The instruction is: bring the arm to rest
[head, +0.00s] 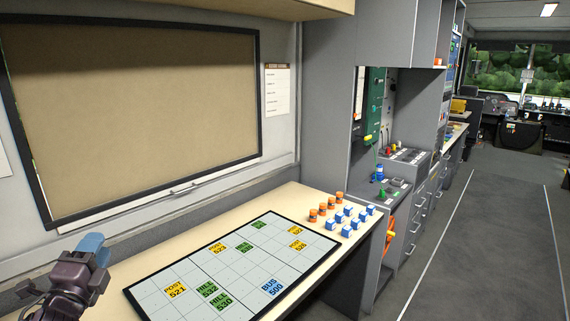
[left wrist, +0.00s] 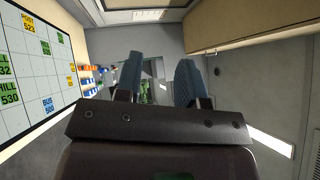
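My left gripper (head: 92,244) shows at the lower left of the head view, raised beside the near left end of the table. Its two blue fingers stand apart in the left wrist view (left wrist: 158,80), with only background seen between them. It is open and empty, and touches nothing that I can see. My right gripper is in neither view.
A gridded board (head: 235,262) with yellow, green and blue labels lies on the pale table (head: 150,250). Orange pieces (head: 323,208) and blue-and-white pieces (head: 347,230) stand at its far right end. A framed tan board (head: 140,100) is on the wall. The aisle floor (head: 480,250) at right is clear.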

